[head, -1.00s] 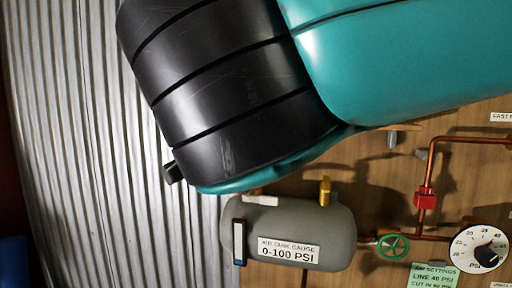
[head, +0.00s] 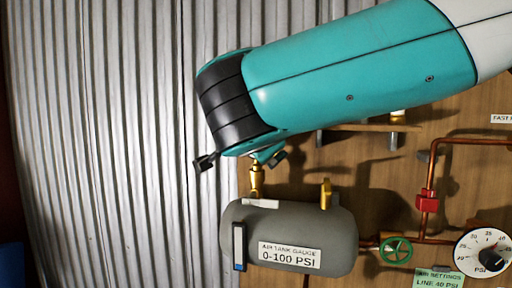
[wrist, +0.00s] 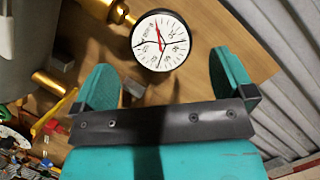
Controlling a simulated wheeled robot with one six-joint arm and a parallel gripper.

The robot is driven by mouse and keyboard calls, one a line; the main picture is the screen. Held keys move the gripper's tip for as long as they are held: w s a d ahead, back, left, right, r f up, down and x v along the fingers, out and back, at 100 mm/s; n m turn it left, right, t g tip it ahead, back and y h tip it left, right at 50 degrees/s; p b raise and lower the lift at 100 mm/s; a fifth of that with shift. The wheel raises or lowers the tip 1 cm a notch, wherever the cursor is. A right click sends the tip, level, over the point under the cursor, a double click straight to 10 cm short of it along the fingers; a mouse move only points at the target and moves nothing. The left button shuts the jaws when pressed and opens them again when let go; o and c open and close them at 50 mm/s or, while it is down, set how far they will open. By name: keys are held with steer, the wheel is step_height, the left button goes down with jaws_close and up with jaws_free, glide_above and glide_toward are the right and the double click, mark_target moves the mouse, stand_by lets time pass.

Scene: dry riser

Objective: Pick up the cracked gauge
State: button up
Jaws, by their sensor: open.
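The gauge (wrist: 160,40) shows in the wrist view as a round white dial with a black rim and a red needle. Thin dark lines cross its face like cracks. It sits on a brass fitting (wrist: 120,12) that comes from the grey tank. My gripper (wrist: 163,62) is open, with its teal fingers to the left and right below the gauge; nothing is between them. In the head view my gripper is above the brass stem (head: 256,180) on the tank (head: 340,235), and my wrist hides the gauge.
A second brass fitting (head: 325,194) stands on the tank's right. Copper pipes (head: 432,180), a green valve wheel (head: 396,250) and a PSI dial (head: 484,252) are at the right. A corrugated metal wall (head: 110,140) is on the left. A wooden shelf (head: 372,128) shows behind my arm.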

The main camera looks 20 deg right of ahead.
steer(key=p+x, duration=0.3)
steer(key=x, duration=0.1)
steer(key=shift+w+d+r+p, duration=0.1)
steer(key=shift+w+r+p, duration=0.05)
steer(key=shift+w+p, duration=0.25)
steer(key=shift+w+d+f, duration=0.1)
steer(key=shift+w+f, duration=0.15)
steer(key=shift+w, duration=0.1)
steer(key=shift+c, duration=0.2)
steer(key=c, duration=1.1)
